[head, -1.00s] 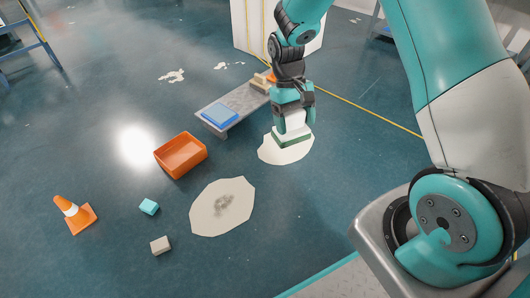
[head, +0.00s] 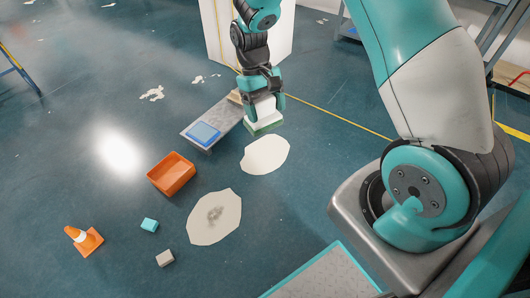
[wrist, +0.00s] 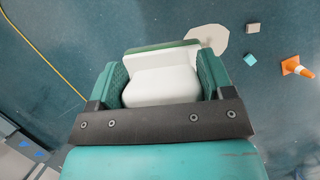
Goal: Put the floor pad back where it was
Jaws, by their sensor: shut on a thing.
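The floor pad (head: 264,123), a white block with a green underside, is held in my gripper (head: 264,104). The wrist view shows its white body (wrist: 160,82) between the two teal fingers (wrist: 160,85), with the green edge beyond. In the head view the pad appears just past the clean pale patch (head: 265,155) and beside the right end of the low grey bench (head: 222,121). It looks raised off the floor, but its height is hard to tell.
A second pale patch with a grey smudge (head: 214,217) lies nearer. An orange bin (head: 171,174), a traffic cone (head: 84,240), a teal cube (head: 150,225) and a beige block (head: 165,258) stand on the floor. A white cabinet (head: 215,35) is behind the bench.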

